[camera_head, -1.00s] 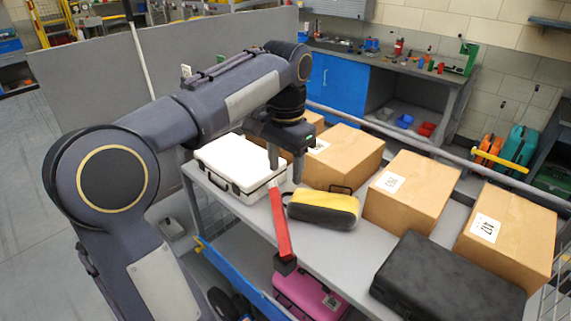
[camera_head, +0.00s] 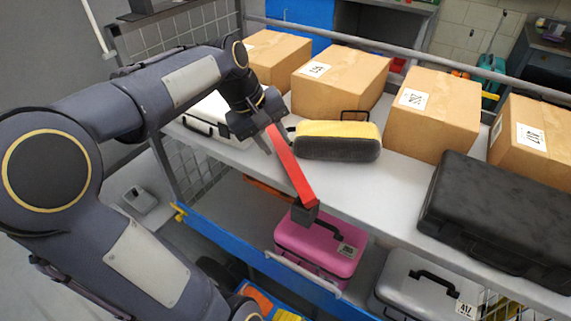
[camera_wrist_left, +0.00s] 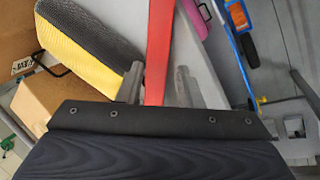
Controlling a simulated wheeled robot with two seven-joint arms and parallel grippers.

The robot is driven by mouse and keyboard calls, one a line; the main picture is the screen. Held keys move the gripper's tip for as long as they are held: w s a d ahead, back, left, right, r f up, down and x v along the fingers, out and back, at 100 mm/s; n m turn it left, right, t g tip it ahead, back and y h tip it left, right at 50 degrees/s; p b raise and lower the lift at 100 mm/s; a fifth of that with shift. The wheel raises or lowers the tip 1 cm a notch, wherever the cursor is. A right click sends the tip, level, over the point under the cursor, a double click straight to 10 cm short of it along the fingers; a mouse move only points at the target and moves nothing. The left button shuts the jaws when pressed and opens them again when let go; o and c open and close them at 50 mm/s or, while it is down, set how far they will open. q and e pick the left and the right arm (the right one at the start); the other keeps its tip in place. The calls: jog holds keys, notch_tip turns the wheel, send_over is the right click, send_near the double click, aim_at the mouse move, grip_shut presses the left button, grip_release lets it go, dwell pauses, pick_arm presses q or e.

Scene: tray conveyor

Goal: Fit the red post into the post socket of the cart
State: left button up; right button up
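The red post (camera_head: 290,168) has a dark block at its lower end and slants over the front edge of the grey top shelf (camera_head: 405,222). Its upper end is at my left gripper (camera_head: 262,138). In the left wrist view, the red post (camera_wrist_left: 159,45) runs between the two fingers of my left gripper (camera_wrist_left: 160,72). The fingers look apart, with small gaps beside the post. The shelf unit has mesh sides and a blue front rail (camera_head: 250,260). I cannot make out a post socket. My right gripper is not in view.
A yellow and black pouch (camera_head: 338,141) lies close right of the post. A white case (camera_head: 205,112) is behind my gripper. Cardboard boxes (camera_head: 338,84) and a black case (camera_head: 505,215) fill the shelf. A pink case (camera_head: 318,252) and a grey case (camera_head: 425,285) are below.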

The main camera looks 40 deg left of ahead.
aim_at(287, 157)
pick_arm(q)
jog(key=x, duration=0.7)
jog(key=shift+d, duration=0.2)
jog(key=shift+c, duration=0.3)
grip_shut()
